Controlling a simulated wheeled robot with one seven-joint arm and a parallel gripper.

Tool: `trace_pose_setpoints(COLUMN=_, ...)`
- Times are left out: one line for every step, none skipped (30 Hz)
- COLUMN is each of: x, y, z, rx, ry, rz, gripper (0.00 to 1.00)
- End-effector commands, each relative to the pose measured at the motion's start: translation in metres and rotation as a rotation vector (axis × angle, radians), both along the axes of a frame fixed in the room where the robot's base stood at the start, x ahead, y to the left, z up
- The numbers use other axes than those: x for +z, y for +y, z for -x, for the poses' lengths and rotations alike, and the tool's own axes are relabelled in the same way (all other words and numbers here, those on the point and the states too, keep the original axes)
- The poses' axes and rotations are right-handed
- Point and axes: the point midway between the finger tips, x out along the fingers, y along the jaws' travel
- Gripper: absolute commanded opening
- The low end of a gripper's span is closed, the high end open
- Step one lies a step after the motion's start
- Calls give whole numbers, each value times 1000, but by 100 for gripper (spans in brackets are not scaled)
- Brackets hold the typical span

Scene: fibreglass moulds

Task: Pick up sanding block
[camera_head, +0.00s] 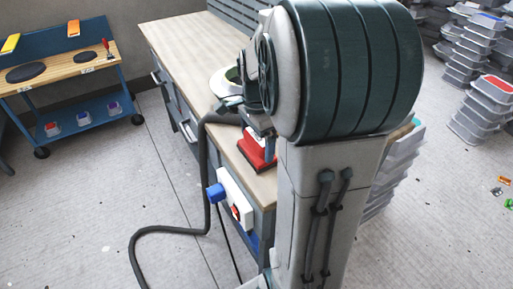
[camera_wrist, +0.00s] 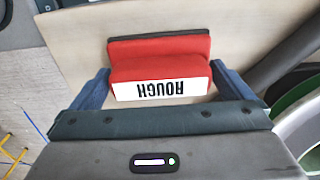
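The sanding block (camera_wrist: 160,70) is red with a dark base and a white label reading "ROUGH", upside down in the wrist view. It rests on the wooden bench top, and in the head view its red body (camera_head: 254,154) shows near the bench's front end. My gripper (camera_wrist: 160,76) is open, with one blue finger at each side of the block. In the head view my gripper (camera_head: 266,143) is right over the block, partly hidden by my arm. I cannot tell whether the fingers touch the block.
The bench (camera_head: 185,45) holds a round pale and green item (camera_head: 222,82) beside my arm. A dark hose (camera_head: 204,160) hangs down to the floor. A blue cart (camera_head: 70,75) stands at the left; stacked grey bins (camera_head: 470,60) stand at the right. Floor at the left is mostly clear.

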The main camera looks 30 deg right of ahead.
Motion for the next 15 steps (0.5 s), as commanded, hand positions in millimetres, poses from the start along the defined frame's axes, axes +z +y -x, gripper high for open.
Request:
trace_pose_setpoints(x=0, y=0, z=0, rx=0, ry=0, rz=0, gripper=86)
trace_pose_setpoints(x=0, y=0, z=0, rx=0, ry=0, rz=0, gripper=78)
trace_pose_setpoints(x=0, y=0, z=0, rx=0, ry=0, rz=0, gripper=67)
trace_pose_setpoints(x=0, y=0, z=0, rx=0, ry=0, rz=0, gripper=64)
trace_pose_setpoints(x=0, y=0, z=0, rx=0, ry=0, rz=0, gripper=64)
trace_pose_setpoints(x=1, y=0, z=0, rx=0, ry=-1, rz=0, gripper=64)
trace_pose_setpoints(x=1, y=0, z=0, rx=0, ry=-1, rz=0, gripper=64)
trace_pose_setpoints(x=1, y=0, z=0, rx=0, ry=-1, rz=0, gripper=64)
trace_pose_setpoints(x=1, y=0, z=0, rx=0, ry=-1, rz=0, gripper=64)
trace_pose_setpoints(x=1, y=0, z=0, rx=0, ry=-1, rz=0, gripper=64)
trace_pose_setpoints(x=1, y=0, z=0, rx=0, ry=-1, rz=0, gripper=64)
trace_pose_setpoints(x=2, y=0, z=0, rx=0, ry=-1, rz=1, gripper=64)
trace_pose_setpoints(x=3, y=0, z=0, rx=0, ry=-1, rz=1, gripper=64)
trace_pose_setpoints(x=5, y=0, z=0, rx=0, ry=-2, rz=1, gripper=64)
trace_pose_setpoints(x=8, y=0, z=-1, rx=0, ry=-3, rz=1, gripper=64)
